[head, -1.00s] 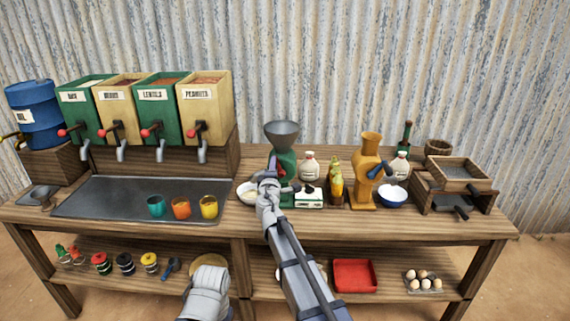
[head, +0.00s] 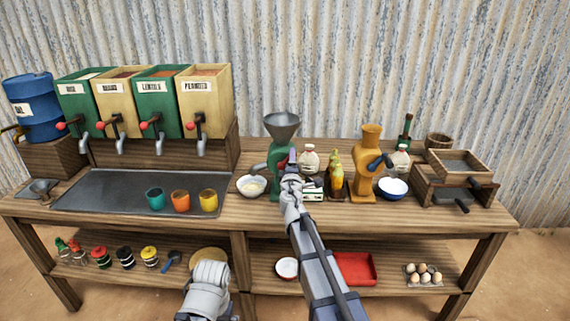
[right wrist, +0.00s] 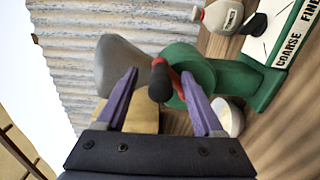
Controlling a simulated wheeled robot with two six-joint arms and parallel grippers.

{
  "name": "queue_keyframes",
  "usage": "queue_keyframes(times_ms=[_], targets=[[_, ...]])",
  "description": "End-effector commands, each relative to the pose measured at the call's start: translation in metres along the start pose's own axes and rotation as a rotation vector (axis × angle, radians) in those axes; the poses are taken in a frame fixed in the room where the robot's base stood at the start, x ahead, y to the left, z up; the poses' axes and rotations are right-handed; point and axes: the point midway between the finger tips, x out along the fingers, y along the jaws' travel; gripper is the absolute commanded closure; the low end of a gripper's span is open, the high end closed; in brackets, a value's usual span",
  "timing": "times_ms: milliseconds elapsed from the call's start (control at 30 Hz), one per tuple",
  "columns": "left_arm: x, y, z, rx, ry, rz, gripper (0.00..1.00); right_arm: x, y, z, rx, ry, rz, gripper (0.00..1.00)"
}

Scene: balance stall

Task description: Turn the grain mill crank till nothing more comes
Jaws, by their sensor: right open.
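The green grain mill (head: 279,155) with its grey hopper (head: 284,124) stands on the bench. In the right wrist view its green body (right wrist: 190,75) has a red crank arm (right wrist: 176,82) with a black handle (right wrist: 159,80). A white bowl (head: 251,186) with pale contents stands below the mill's spout; it also shows in the right wrist view (right wrist: 236,118). My right gripper (right wrist: 159,74) is open, with the handle between its fingers in the picture and gaps on both sides. In the head view it partly hides the crank. Only part of my left arm shows; its gripper is not visible.
A white box (head: 312,190), a yellow mill (head: 368,155) and a blue bowl (head: 392,188) stand right of the green mill. Three cups, including an orange one (head: 180,201), stand on the dark tray (head: 110,190) at left. Grain bins (head: 203,105) stand behind it.

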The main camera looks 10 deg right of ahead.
Motion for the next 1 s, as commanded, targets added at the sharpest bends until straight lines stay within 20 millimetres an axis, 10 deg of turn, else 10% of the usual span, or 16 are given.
queue_keyframes(times_ms=[1000], targets=[[0.0, 0.0, 0.0, 0.0, 0.0, 0.0, 0.0, -0.065, 0.0, 0.0, 0.0, 0.001, 0.0, 0.3]])
